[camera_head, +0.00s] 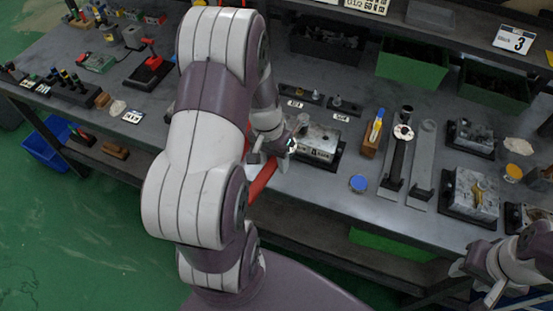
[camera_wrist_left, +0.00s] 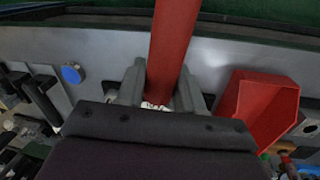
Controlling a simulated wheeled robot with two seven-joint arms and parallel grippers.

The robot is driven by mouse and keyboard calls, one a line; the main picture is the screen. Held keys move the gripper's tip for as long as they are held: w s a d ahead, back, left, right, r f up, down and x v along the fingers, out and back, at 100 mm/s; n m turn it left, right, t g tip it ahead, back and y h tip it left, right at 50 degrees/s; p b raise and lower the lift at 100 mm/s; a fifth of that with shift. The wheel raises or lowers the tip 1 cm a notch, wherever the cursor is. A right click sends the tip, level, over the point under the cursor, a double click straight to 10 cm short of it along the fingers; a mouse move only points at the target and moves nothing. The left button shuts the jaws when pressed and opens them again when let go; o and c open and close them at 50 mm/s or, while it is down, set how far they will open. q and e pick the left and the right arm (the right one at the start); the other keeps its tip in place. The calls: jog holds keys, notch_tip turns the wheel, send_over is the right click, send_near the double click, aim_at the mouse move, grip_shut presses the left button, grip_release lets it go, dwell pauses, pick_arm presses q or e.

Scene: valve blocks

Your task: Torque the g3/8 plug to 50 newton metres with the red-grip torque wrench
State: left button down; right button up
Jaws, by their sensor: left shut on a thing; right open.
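My left gripper (camera_head: 280,150) is shut on the red grip of a wrench (camera_head: 262,180), beside a grey valve block (camera_head: 318,141) on a dark base. In the left wrist view the red grip (camera_wrist_left: 174,45) runs between the two fingers (camera_wrist_left: 160,95); the wrench's far end is hidden. My arm covers part of this area in the head view. I cannot make out the g3/8 plug; small fittings (camera_head: 337,101) stand on dark labelled holders behind the block. My right gripper (camera_head: 485,288) is open at the lower right, off the table's front edge.
A red bin (camera_wrist_left: 262,105) is close beside the left gripper in the left wrist view. A blue cap (camera_head: 358,183) lies right of the block. Green bins (camera_head: 412,65) line the back.

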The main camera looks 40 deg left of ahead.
pick_arm(q)
jog(key=shift+a+m, duration=0.9)
jog(key=shift+a, duration=0.3)
jog(key=shift+r, duration=0.1)
jog(key=shift+d+n, duration=0.5)
jog(key=shift+d, duration=0.1)
jog(key=shift+d+n+p, duration=0.4)
jog(key=shift+d+n, duration=0.1)
jog(key=shift+d, duration=0.15)
jog(key=shift+w+d+n+p, duration=0.25)
jog(key=shift+d+n+p, duration=0.2)
jog(key=shift+d+n, duration=0.6)
jog(key=shift+d, duration=0.25)
jog(key=shift+w+d+n+t+p, duration=0.15)
jog(key=shift+w+d+n+p, duration=0.2)
jog(key=shift+d, duration=0.2)
jog(key=shift+w+d+n+t+p, duration=0.1)
jog(key=shift+d+n+t+p, duration=0.1)
jog(key=shift+d+n, duration=0.3)
